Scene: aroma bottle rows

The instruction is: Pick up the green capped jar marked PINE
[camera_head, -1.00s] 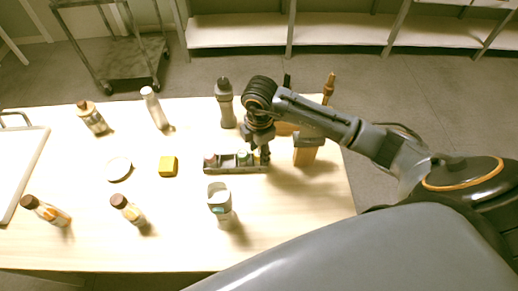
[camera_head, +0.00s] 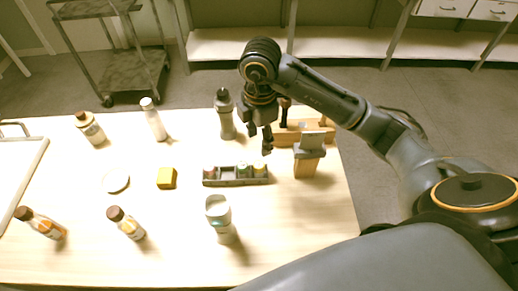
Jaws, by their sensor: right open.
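A small grey rack (camera_head: 222,183) on the table holds several little jars in a row. A jar with a green cap (camera_head: 242,170) stands in it right of the middle; its label is too small to read. A yellowish-capped jar (camera_head: 260,170) stands to its right and a reddish-capped jar (camera_head: 211,171) at the left end. My right gripper (camera_head: 258,146) points down above and slightly behind the rack's right end. It is open, with nothing seen between its fingers, and apart from the jars. My left gripper is not in view.
A grey bottle (camera_head: 225,117) stands behind the rack and a white bottle (camera_head: 219,218) in front. A wooden block (camera_head: 307,163) and wooden holder (camera_head: 318,131) are close on the right. A yellow cube (camera_head: 166,178) lies left.

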